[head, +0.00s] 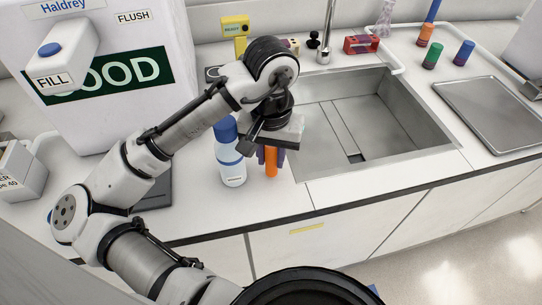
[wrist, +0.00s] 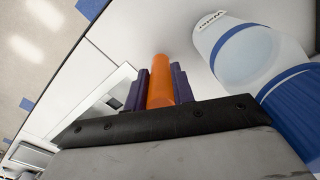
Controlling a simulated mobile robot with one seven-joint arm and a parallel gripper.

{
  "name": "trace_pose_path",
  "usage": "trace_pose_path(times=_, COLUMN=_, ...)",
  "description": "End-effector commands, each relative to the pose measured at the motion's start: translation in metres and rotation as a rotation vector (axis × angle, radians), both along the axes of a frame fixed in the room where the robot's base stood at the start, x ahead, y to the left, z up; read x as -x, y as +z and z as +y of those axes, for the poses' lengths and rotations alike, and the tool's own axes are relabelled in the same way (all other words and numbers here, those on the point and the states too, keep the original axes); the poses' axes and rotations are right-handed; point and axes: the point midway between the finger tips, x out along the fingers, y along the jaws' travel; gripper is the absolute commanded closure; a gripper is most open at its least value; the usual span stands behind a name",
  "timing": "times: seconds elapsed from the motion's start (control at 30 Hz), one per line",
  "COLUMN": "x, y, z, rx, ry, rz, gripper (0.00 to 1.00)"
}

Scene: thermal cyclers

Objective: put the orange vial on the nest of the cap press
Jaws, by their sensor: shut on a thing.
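The orange vial (head: 271,168) is between the purple fingers of my gripper (head: 271,154), near the counter's front edge, just right of a wash bottle. The fingers are shut on it. In the wrist view the orange vial (wrist: 160,82) shows between the two purple fingers (wrist: 160,90), over the white counter. I cannot tell whether its lower end touches the counter. My wrist hides its upper part in the head view. I cannot pick out the cap press or its nest with certainty.
The blue-capped wash bottle (head: 231,165) stands close beside my gripper. The sink (head: 440,140) is to the right, with a metal tray (head: 490,143) beyond. A yellow device (head: 235,27) and a red item (head: 361,44) stand behind. Green (head: 433,56) and blue (head: 464,53) vials stand back right.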

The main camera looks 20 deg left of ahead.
Motion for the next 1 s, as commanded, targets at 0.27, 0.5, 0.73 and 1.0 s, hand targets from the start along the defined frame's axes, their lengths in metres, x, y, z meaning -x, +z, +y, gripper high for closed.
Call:
trace_pose_path(times=0.27, x=0.0000, y=-0.0112, z=-0.0001, rx=-0.001, ry=0.000, rz=-0.001, gripper=0.98)
trace_pose_path(times=0.5, x=0.0001, y=-0.0149, z=-0.0001, rx=0.000, ry=0.000, rz=0.000, gripper=0.74)
trace_pose_path(times=0.73, x=0.0000, y=-0.0140, z=-0.0001, rx=0.000, ry=0.000, rz=0.000, gripper=0.54)
trace_pose_path(times=1.0, x=-0.0001, y=-0.0094, z=0.0000, rx=-0.001, ry=0.000, rz=-0.001, gripper=0.54)
